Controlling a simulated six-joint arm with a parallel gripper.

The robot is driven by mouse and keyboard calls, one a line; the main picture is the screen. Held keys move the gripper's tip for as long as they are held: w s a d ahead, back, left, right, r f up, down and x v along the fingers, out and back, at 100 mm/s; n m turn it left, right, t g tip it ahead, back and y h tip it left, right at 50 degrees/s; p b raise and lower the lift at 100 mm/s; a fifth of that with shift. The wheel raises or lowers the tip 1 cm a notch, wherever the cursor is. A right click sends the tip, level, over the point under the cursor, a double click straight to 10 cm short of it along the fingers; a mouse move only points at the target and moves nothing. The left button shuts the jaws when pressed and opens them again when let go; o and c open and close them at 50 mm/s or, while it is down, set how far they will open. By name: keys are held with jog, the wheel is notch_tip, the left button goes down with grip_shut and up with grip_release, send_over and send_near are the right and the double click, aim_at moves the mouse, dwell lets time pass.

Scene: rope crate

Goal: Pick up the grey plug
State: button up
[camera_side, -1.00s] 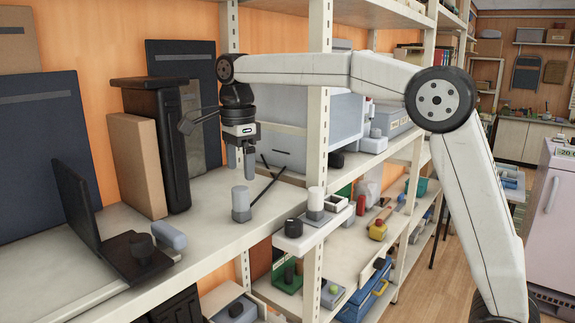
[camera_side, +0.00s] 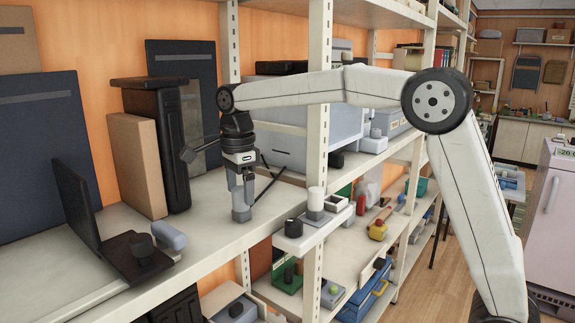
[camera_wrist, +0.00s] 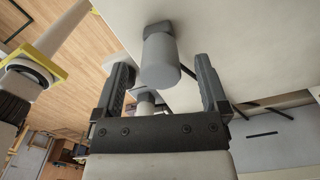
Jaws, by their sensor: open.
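The grey plug (camera_side: 241,214), a light cylinder on a darker base, stands upright near the front edge of the shelf board. My gripper (camera_side: 241,188) points down over it, fingers either side of its upper part. In the wrist view the plug (camera_wrist: 160,62) is between the two spread fingers of my gripper (camera_wrist: 162,78), with a visible gap on each side. The fingers are open and hold nothing. In the side view they hide part of the plug's top.
A similar white-topped cylinder (camera_side: 315,203) stands on a small ledge to the right, beside a black knob (camera_side: 293,228). An upright post (camera_side: 317,130) is close by. Dark thin rods (camera_side: 268,184) lie behind the plug.

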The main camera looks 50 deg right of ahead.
jog(key=shift+f, duration=1.25)
grip_shut()
